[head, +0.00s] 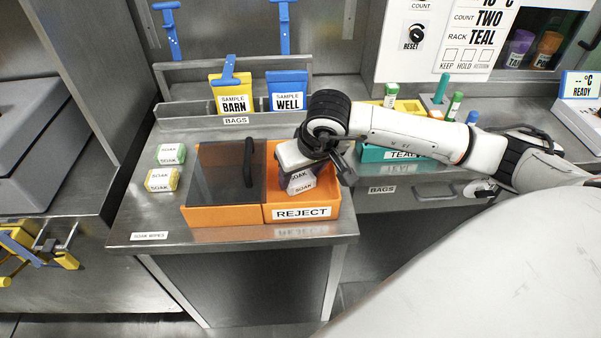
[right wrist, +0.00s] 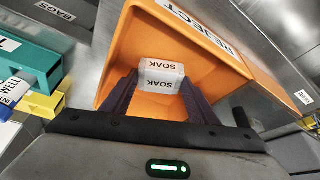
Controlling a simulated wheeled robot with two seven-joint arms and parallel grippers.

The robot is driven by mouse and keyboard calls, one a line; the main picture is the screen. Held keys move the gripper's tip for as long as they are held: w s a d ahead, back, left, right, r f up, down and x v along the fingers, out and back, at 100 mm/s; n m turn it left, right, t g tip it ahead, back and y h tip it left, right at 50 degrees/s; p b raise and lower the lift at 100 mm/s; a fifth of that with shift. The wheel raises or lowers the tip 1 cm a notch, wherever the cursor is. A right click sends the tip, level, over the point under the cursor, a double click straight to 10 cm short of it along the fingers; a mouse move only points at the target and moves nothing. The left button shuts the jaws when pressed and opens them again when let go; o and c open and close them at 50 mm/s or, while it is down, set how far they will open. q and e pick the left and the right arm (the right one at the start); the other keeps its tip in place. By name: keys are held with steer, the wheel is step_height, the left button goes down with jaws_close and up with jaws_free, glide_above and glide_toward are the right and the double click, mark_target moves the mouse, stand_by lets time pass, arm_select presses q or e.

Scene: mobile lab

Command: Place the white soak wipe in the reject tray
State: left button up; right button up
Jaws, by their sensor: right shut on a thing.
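The white soak wipe (head: 301,184) is a small white block marked SOAK; it also shows in the right wrist view (right wrist: 161,72). My right gripper (head: 308,172) is shut on it, with one dark finger on each side in the right wrist view (right wrist: 159,88). The reject tray (head: 333,209) is the open right part of an orange box with a REJECT label, and its orange wall surrounds the wipe in the right wrist view (right wrist: 118,65). The wipe is over or inside the tray; I cannot tell whether it touches the floor. My left gripper is not in view.
A dark lid (head: 222,175) with a black handle covers the orange box's left part. A green wipe (head: 171,154) and a yellow wipe (head: 162,180) lie left of it. Sample bags stand behind in the rack (head: 190,112). A teal rack (head: 372,153) stands right, under my arm.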

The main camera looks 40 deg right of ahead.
steer(key=shift+f, duration=0.25)
steer(key=o, duration=1)
steer(key=shift+r, duration=0.1)
steer(key=shift+r, duration=0.25)
steer(key=v, duration=1.1)
steer(key=shift+s+r, duration=0.2)
steer(key=shift+r, duration=0.1)
